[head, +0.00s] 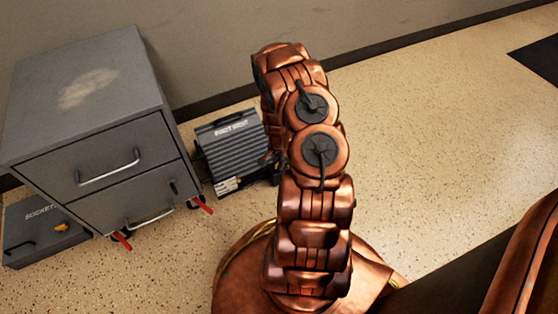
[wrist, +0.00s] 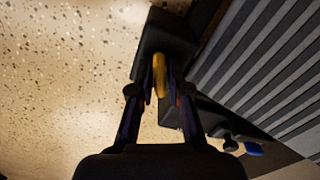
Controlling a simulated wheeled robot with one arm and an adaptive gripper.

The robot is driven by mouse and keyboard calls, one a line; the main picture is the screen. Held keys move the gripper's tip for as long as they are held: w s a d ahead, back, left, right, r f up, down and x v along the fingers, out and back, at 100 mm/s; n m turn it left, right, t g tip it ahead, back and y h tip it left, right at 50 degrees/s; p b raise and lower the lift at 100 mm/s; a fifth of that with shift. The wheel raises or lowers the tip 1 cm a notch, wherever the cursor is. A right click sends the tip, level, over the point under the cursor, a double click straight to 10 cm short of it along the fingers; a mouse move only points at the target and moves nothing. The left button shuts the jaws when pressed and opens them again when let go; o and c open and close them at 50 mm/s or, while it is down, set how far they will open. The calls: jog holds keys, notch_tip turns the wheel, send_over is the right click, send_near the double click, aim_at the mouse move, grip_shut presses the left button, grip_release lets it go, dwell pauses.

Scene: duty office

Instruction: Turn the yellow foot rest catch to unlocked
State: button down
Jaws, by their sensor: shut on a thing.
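The foot rest (head: 232,146) is a dark ribbed box with a labelled top edge. It stands on the floor beside the grey cabinet, and my arm hides its right side. In the wrist view its ribbed face (wrist: 262,70) fills the upper right. The yellow catch (wrist: 160,68) is on a dark bracket at the foot rest's side. My gripper (wrist: 161,84) is shut on the catch, one finger on each side. The catch looks roughly in line with my fingers; its lock setting cannot be read. In the head view my arm hides the catch.
A grey drawer cabinet (head: 95,110) with red levers (head: 202,204) at its base stands left of the foot rest. A socket case (head: 42,232) with a yellow latch lies at lower left. A black knob (wrist: 230,144) and blue piece (wrist: 253,149) are near the catch.

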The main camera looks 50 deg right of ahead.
jog(key=n+p, duration=0.2)
jog(key=n, duration=0.1)
jog(key=n+p, duration=0.1)
jog(key=shift+s+a+r+n+p, duration=0.15)
jog(key=shift+s+a+n+p, duration=0.05)
jog(key=shift+a+n+p, duration=0.1)
jog(key=n+p, duration=0.2)
jog(key=shift+d+r+n+p, duration=0.1)
jog(key=shift+n+p, duration=0.2)
jog(key=shift+n, duration=0.1)
jog(key=n+p, duration=0.3)
jog(key=shift+d+f+n+p, duration=0.15)
jog(key=shift+n+p, duration=0.15)
jog(key=shift+n, duration=0.35)
jog(key=shift+a+f+n+p, duration=0.1)
jog(key=shift+n+p, duration=0.15)
jog(key=shift+n, duration=0.4)
jog(key=shift+d, duration=0.1)
jog(key=c, duration=1.1)
grip_release()
jog(key=shift+w, duration=0.1)
jog(key=shift+r, duration=0.1)
